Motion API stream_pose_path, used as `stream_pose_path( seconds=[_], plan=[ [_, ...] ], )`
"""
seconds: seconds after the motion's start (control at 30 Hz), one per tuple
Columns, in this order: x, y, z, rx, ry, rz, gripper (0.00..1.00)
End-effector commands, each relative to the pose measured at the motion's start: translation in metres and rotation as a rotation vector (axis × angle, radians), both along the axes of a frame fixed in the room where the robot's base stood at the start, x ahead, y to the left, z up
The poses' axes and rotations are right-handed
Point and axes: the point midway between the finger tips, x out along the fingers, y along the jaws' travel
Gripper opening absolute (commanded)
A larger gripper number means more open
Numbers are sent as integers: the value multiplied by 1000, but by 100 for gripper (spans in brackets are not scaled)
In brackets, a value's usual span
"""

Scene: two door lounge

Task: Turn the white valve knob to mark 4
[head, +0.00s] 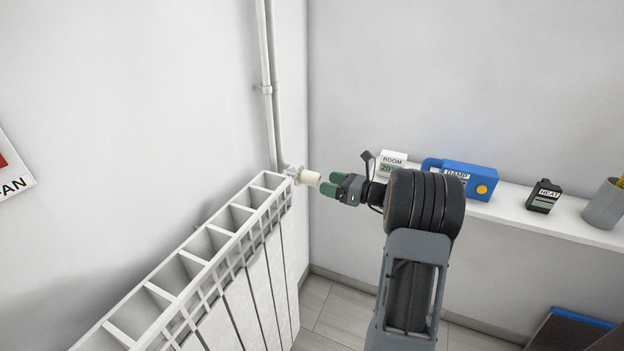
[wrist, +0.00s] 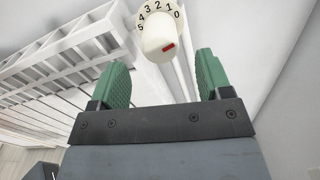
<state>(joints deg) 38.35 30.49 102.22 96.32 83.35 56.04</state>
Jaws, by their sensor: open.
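The white valve knob (head: 310,178) sticks out from the valve at the far top corner of the radiator. In the wrist view the knob (wrist: 155,40) has a collar numbered 0 to 5, with 5 at left and 0 at right. A red mark (wrist: 169,47) is on the right part of its end face, on the side of 0 rather than 5. I cannot tell exactly which number it lines up with. My gripper (head: 331,184) is open and empty, with green fingers (wrist: 163,76) pointing at the knob. The knob is just beyond the fingertips, not between them.
The white radiator (head: 205,262) runs along the left wall, with pipes (head: 268,90) rising behind the valve. A shelf (head: 510,212) on the back wall holds a room display (head: 392,162), a blue damp meter (head: 468,179), a heat meter (head: 543,196) and a grey cup (head: 604,205).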

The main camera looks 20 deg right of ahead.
Motion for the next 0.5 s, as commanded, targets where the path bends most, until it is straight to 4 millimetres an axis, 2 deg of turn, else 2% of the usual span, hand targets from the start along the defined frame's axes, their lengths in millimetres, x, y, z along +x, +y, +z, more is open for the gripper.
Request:
stream_pose_path(
  seconds=[0.23, 0.5],
  plan=[
    [30, 29, 0, -1, 0, 3, 72],
    [46, 43, 0, -2, 1, 1, 72]
  ],
)
